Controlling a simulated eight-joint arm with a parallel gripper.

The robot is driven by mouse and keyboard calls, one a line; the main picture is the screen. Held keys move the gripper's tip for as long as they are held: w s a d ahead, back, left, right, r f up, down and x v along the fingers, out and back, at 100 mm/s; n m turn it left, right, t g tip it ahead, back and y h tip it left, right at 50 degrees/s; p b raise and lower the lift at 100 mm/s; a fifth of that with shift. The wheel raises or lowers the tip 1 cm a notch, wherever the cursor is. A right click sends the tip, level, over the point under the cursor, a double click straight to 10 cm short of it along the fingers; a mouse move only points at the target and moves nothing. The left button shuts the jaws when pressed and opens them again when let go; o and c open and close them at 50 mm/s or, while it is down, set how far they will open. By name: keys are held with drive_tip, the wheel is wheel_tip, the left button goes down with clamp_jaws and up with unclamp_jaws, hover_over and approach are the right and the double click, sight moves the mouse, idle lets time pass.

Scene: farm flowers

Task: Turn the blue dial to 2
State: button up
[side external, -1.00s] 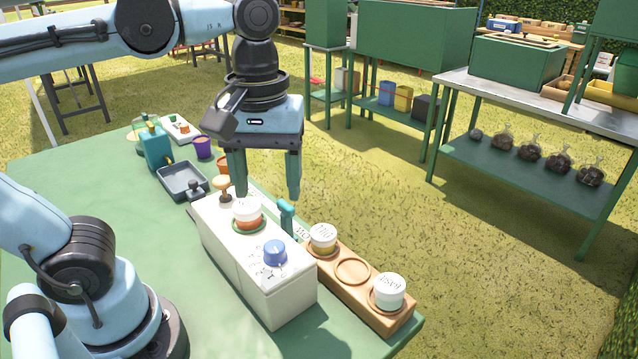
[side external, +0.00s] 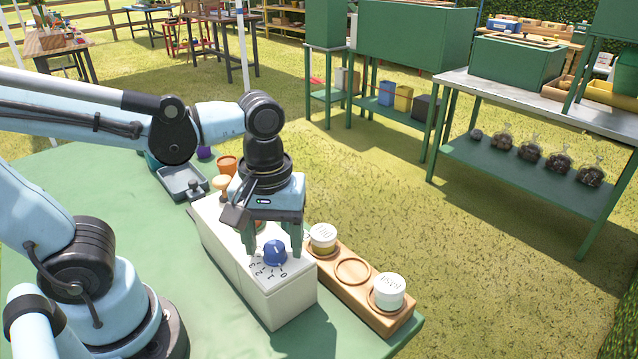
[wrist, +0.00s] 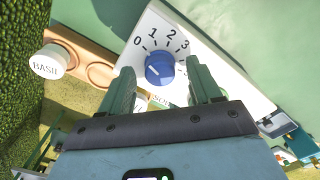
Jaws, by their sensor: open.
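The blue dial (side external: 275,253) sits on top of the white box (side external: 285,303), with numbers printed around it. In the wrist view the dial (wrist: 159,68) shows a short pale mark on its face, and 0, 1, 2 and 3 are readable on the white panel (wrist: 190,25). I cannot tell for certain which number the mark faces. My gripper (side external: 273,251) is open and low over the box, its fingers to the left and right of the dial. In the wrist view my gripper (wrist: 160,70) spans the dial; I see no clear contact.
A wooden holder (side external: 333,281) with two white-lidded jars, one at each end (side external: 323,236) (side external: 388,290), stands right beside the box. A wooden-topped knob (side external: 222,184), an orange pot (side external: 227,165) and a grey tray (side external: 183,182) lie behind.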

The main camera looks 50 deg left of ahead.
drive_tip(key=c, duration=1)
drive_tip(key=shift+c, duration=0.2)
drive_tip(key=m, duration=0.5)
drive_tip(key=shift+m, duration=0.3)
drive_tip(key=m, duration=0.6)
drive_tip(key=o, duration=1)
